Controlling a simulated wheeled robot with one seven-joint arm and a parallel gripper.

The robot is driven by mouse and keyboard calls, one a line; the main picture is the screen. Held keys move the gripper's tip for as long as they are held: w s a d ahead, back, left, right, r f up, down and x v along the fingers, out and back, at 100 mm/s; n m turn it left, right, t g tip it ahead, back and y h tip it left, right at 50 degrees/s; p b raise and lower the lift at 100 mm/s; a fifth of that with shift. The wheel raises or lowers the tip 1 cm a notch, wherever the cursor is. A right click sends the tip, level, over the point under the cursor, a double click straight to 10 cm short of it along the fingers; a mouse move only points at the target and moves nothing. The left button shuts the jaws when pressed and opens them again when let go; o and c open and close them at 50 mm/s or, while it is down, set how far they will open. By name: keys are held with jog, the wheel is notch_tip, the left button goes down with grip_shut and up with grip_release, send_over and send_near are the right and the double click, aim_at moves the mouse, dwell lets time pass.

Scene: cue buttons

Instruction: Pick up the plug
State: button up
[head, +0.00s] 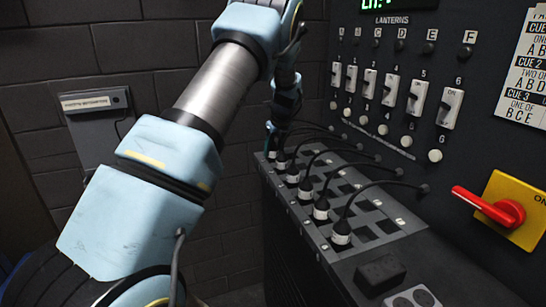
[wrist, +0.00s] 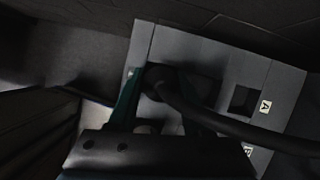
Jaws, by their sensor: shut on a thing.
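My gripper (head: 273,136) is at the far end of the row of plugs on the black patch panel in the head view. In the wrist view my gripper (wrist: 158,100) is shut on a black plug (wrist: 160,75) by the row labelled A. A thick black cable (wrist: 235,125) runs from this plug to the right. Whether the plug is seated in its socket or clear of it I cannot tell. Several other plugs with white bands, such as the nearest one (head: 341,232), stand in the panel, with cables to the wall.
An empty square socket (wrist: 243,101) lies beside the label A. The upright control panel has lantern switches (head: 417,97), and a red lever (head: 487,207) on a yellow plate at the right. A grey box (head: 98,124) hangs on the brick wall at the left.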

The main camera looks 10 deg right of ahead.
grip_shut()
notch_tip(320, 180, up, 10)
jog(key=b, duration=0.3)
jog(key=shift+r, duration=0.15)
dwell(0.4)
jog(key=shift+r+p, duration=2.6)
jog(key=shift+r, duration=0.1)
jog(key=shift+f, duration=0.1)
